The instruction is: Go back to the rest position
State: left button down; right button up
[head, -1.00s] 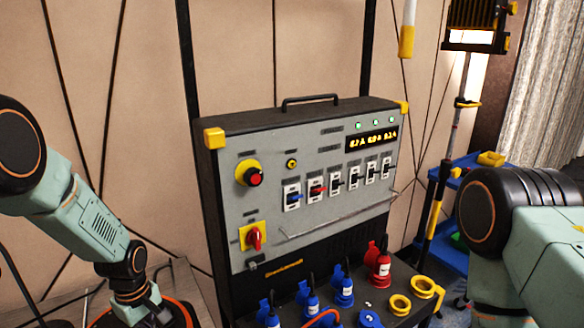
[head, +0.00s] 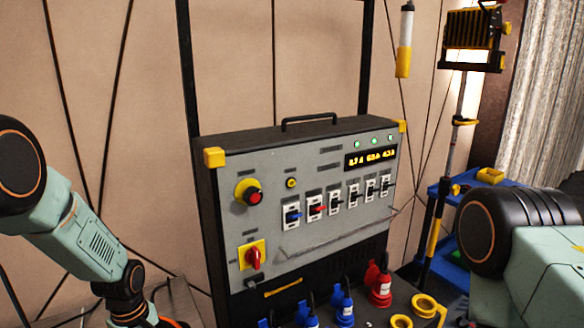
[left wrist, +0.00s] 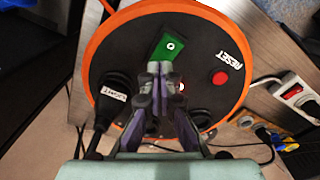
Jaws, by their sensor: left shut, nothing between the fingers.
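My left arm comes in from the left in the head view, and its gripper is below the bottom edge there. In the left wrist view my left gripper (left wrist: 160,75) is shut and empty, its fingertips together. Behind the fingers is a round black panel with an orange rim (left wrist: 100,62), carrying a green rocker switch (left wrist: 170,47), a red button (left wrist: 219,78) marked RESET and a black plug (left wrist: 117,92). The fingers hide the panel's middle, and I cannot tell if they touch it. My right arm is at the right edge in the head view; its gripper is out of frame.
A grey control box (head: 330,225) stands ahead with a red button (head: 254,197), a red rotary switch (head: 253,257) and a row of breakers. Blue and red plugs (head: 379,286) sit below it. A work light (head: 474,38) stands right. A power strip (left wrist: 298,95) lies beside the round panel.

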pick_arm(q)
notch_tip(320, 180, up, 3)
jog(key=shift+r+p, duration=0.1)
jog(key=shift+p, duration=1.1)
notch_tip(320, 180, down, 3)
jog(key=b, duration=0.2)
jog(key=shift+b, duration=0.4)
jog(key=shift+f+b, duration=0.9)
jog(key=shift+b, duration=0.1)
notch_tip(320, 180, up, 6)
jog(key=p, duration=0.4)
jog(key=shift+r+p, duration=0.5)
jog(key=shift+p, duration=0.05)
jog(key=shift+f, duration=0.15)
